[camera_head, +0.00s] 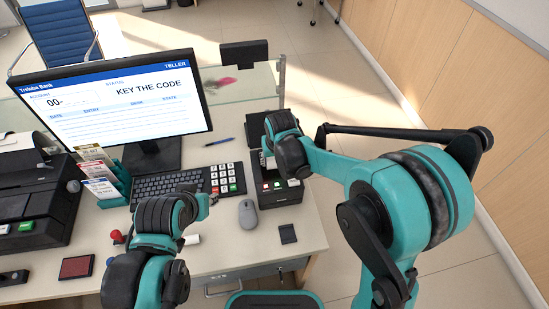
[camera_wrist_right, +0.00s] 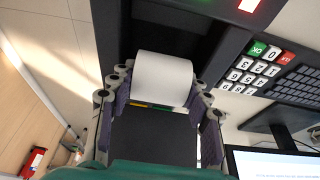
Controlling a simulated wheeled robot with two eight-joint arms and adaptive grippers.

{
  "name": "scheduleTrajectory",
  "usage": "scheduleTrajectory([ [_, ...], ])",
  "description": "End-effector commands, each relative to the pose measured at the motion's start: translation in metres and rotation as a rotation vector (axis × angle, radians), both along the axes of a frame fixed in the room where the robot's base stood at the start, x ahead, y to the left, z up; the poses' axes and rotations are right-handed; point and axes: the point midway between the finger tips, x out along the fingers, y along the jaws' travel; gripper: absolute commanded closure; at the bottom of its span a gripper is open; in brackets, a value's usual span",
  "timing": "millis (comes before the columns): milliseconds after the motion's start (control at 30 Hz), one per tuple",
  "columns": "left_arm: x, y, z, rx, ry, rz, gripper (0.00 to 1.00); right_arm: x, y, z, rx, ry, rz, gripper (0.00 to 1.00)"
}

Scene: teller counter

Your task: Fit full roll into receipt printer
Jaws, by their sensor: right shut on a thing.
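The receipt printer (camera_head: 282,197) is a dark box with small lit buttons on the right part of the counter. In the right wrist view its dark body (camera_wrist_right: 212,14) is at the top. My right gripper (camera_head: 268,160) is at the printer, mostly hidden behind its own wrist in the head view. In the right wrist view the fingers of my right gripper (camera_wrist_right: 160,108) are shut on a white paper roll (camera_wrist_right: 162,79), one on each side. The roll's far end is against the dark printer area; I cannot tell whether it touches.
A keypad (camera_head: 228,180) and a keyboard (camera_head: 168,184) lie left of the printer. A mouse (camera_head: 248,213) and a small dark pad (camera_head: 288,233) are in front. A monitor (camera_head: 115,95) stands behind left. A glass screen (camera_head: 245,88) stands behind.

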Motion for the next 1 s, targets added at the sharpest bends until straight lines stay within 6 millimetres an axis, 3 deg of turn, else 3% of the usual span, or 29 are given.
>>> scheduleTrajectory([
  [500,0.0,0.0,-0.026,0.0,0.0,0.0,0.68,0.0,0.0,-0.033,0.0,0.0,0.0,0.83],
  [900,0.0,0.0,-0.028,0.0,0.0,0.0,0.68,0.0,0.0,-0.035,0.0,0.0,0.0,0.83],
  [933,0.0,0.0,-0.028,0.0,0.0,0.0,0.68,0.0,0.0,-0.035,0.0,0.0,0.0,0.44],
  [1000,0.0,0.0,-0.028,0.0,0.0,0.0,0.68,0.0,0.0,-0.035,0.0,0.0,0.0,0.28],
])
